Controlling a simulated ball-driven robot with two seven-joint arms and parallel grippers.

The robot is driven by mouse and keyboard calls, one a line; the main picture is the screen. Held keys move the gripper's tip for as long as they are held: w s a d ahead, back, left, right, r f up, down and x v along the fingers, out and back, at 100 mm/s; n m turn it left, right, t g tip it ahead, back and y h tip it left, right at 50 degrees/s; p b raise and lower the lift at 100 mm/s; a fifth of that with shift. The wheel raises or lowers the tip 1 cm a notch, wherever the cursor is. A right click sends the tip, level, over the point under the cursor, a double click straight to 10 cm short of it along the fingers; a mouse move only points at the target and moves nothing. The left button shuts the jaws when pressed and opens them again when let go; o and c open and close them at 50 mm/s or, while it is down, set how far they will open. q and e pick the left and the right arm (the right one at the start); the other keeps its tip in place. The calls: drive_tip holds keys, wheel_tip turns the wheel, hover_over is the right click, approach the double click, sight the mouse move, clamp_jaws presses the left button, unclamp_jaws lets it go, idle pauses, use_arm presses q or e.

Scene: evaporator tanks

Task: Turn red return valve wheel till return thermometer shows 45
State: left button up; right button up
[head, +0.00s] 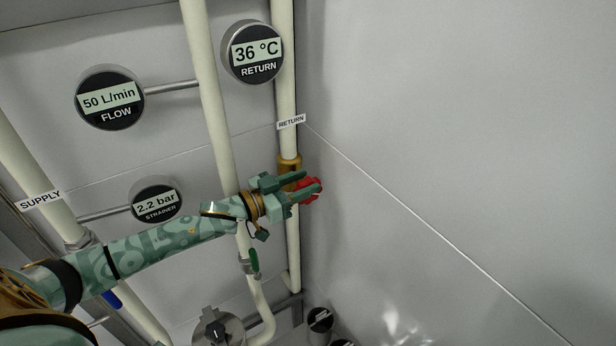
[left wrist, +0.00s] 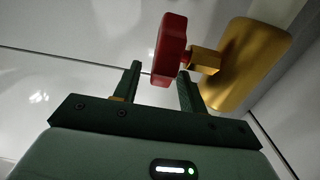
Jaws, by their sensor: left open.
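The red return valve wheel (head: 314,188) sits on a brass valve body (head: 289,165) on the return pipe, partly hidden by my left gripper (head: 306,186). In the left wrist view the red wheel (left wrist: 170,50) stands just beyond and partly between the open fingers of my left gripper (left wrist: 158,78), with the brass body (left wrist: 245,65) to its right. I cannot tell whether the fingers touch the wheel. The return thermometer (head: 253,51) reads 36 °C. My right gripper is not in view.
A flow gauge (head: 109,97) reads 50 L/min and a strainer gauge (head: 156,201) reads 2.2 bar. The cream return pipe (head: 285,80) and another pipe (head: 208,90) run beside the wheel. A green valve handle (head: 254,260) is below. The wall at right is bare.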

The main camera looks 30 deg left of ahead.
use_arm(q)
drive_tip(key=shift+x, duration=0.9)
drive_tip(key=shift+s, duration=0.1)
clamp_jaws()
drive_tip(key=t+h+b, duration=0.1)
drive_tip(key=b, duration=0.2)
drive_tip(key=t+b, duration=0.2)
drive_tip(key=b, duration=0.2)
drive_tip(key=s+f+t+h+b, duration=0.1)
drive_tip(key=b, duration=0.3)
drive_tip(key=shift+a+t+h, duration=0.3)
drive_tip(key=shift+a, duration=0.05)
drive_tip(key=shift+s+r+t+b, duration=0.15)
drive_tip(key=shift+t+b, duration=0.25)
drive_tip(key=shift+b, duration=0.45)
drive_tip(key=shift+r+h, duration=0.1)
drive_tip(key=shift+h, duration=0.2)
